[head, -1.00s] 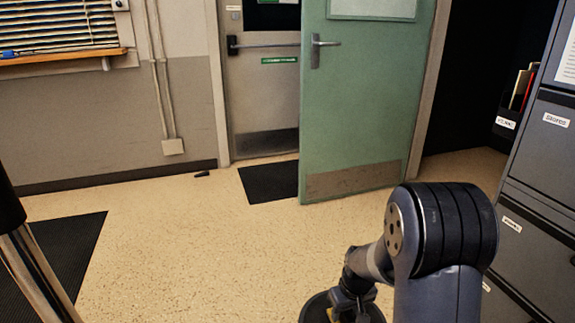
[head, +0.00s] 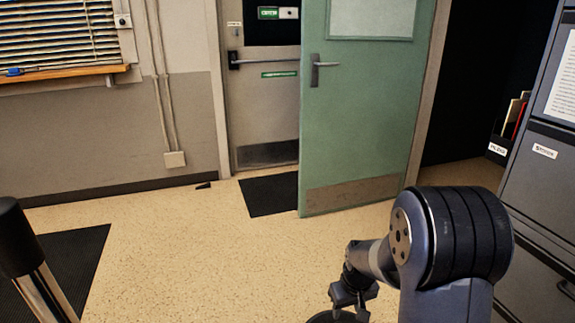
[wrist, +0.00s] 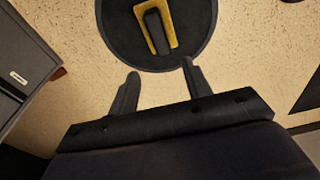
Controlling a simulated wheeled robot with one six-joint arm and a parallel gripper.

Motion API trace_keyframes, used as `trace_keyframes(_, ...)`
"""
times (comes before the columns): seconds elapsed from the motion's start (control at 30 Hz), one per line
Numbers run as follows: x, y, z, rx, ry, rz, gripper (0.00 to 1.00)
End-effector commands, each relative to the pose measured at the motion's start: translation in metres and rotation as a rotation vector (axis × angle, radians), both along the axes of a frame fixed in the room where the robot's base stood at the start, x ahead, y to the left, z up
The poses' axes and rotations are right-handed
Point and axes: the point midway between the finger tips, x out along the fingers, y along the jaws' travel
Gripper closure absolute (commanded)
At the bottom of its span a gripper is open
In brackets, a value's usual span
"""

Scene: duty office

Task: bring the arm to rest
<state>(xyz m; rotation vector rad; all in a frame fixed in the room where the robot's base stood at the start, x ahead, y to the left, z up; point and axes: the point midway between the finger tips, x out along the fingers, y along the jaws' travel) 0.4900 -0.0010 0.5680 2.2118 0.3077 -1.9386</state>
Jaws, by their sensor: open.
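My gripper (wrist: 160,68) is open and empty in the wrist view, its two dark fingers apart. In the head view my gripper (head: 350,293) hangs low at the bottom, right of centre, below my bent arm. Beyond the fingers is a round dark surface (wrist: 112,45) bearing a yellow piece (wrist: 171,28) with a dark piece at its middle. Only the disc's edge shows at the bottom of the head view. I cannot tell how far the fingers are above it.
Grey filing cabinets (head: 540,180) stand close on the right of my arm. A green door (head: 360,120) stands open ahead. A small dark wedge (head: 203,185) lies near the wall. A black-topped post (head: 18,240) stands at left. The middle floor is clear.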

Motion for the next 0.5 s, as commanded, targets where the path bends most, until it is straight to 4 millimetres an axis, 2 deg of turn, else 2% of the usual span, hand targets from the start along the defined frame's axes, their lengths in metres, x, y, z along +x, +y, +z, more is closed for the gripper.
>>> trace_keyframes(0.03, 0.000, 0.000, 0.007, 0.000, 0.001, -0.003, 0.53)
trace_keyframes(0.5, -0.002, 0.000, 0.027, -0.003, 0.003, -0.042, 0.53)
